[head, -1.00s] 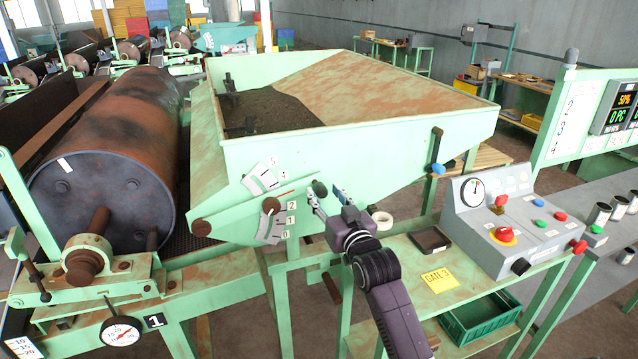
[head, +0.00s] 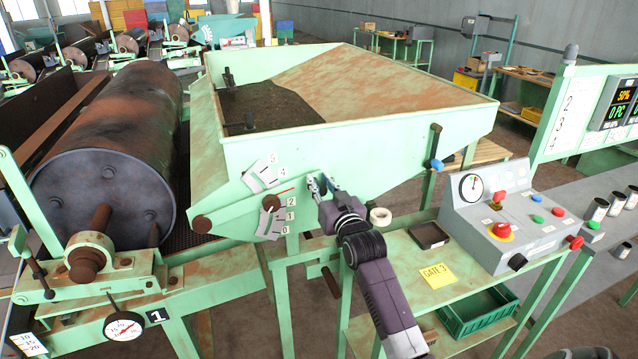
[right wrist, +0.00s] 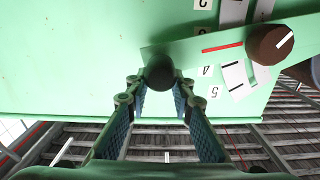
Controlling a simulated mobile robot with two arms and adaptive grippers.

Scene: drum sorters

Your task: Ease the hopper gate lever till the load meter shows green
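The gate lever (head: 297,186) is a flat green bar on the hopper (head: 375,150), turning on a brown pivot (head: 271,203). Its red pointer lies between 2 and 4 on the scale (head: 264,175). My right gripper (head: 318,187) is at the lever's end and covers its knob in the head view. In the right wrist view the dark round knob (right wrist: 160,72) sits between the two fingertips, with the fingers apart. A round dial (head: 471,187) is on the console; its reading is too small to tell. My left gripper is out of view.
The grey console (head: 500,235) with red, green and blue controls stands on a green bench at right. A tape roll (head: 380,217) and a dark tray (head: 429,236) lie near my right arm. A rusty drum (head: 110,150) is at left.

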